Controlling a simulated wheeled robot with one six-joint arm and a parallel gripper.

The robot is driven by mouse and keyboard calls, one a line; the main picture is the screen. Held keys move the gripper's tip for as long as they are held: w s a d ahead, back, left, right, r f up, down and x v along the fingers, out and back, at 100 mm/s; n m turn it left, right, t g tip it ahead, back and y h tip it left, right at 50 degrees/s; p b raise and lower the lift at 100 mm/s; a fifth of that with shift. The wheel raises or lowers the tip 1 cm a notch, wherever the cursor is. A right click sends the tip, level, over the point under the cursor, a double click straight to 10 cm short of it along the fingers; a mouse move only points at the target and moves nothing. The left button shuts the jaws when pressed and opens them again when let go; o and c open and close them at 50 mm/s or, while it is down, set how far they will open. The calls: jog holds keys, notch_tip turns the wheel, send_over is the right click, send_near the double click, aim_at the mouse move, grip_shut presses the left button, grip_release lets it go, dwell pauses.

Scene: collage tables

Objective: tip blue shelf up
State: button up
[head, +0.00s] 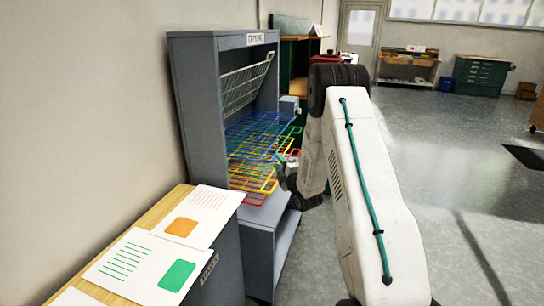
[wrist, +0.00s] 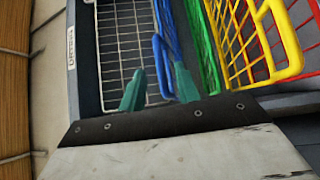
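The blue wire shelf (head: 250,135) lies about level in the grey drying rack, the uppermost of the lowered shelves. A white wire shelf (head: 246,84) above it is tipped up. In the wrist view, the blue shelf (wrist: 158,50) runs edge-on between the two green fingers of my gripper (wrist: 160,78). The fingers stand apart, with a gap visible beside the blue wire, so my gripper looks open around its front edge. In the head view, my gripper (head: 288,163) is at the rack's front, partly hidden by my arm.
Below the blue shelf are green (wrist: 203,45), yellow (wrist: 270,40) and red (wrist: 305,15) shelves. The grey rack (head: 199,110) stands against the left wall. A table with printed sheets (head: 150,265) is at the near left. Open floor (head: 460,165) lies to the right.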

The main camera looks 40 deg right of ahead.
jog(key=f+x, duration=0.1)
jog(key=x, duration=0.5)
jog(key=shift+w+r, duration=0.4)
jog(key=shift+r, duration=0.1)
grip_shut()
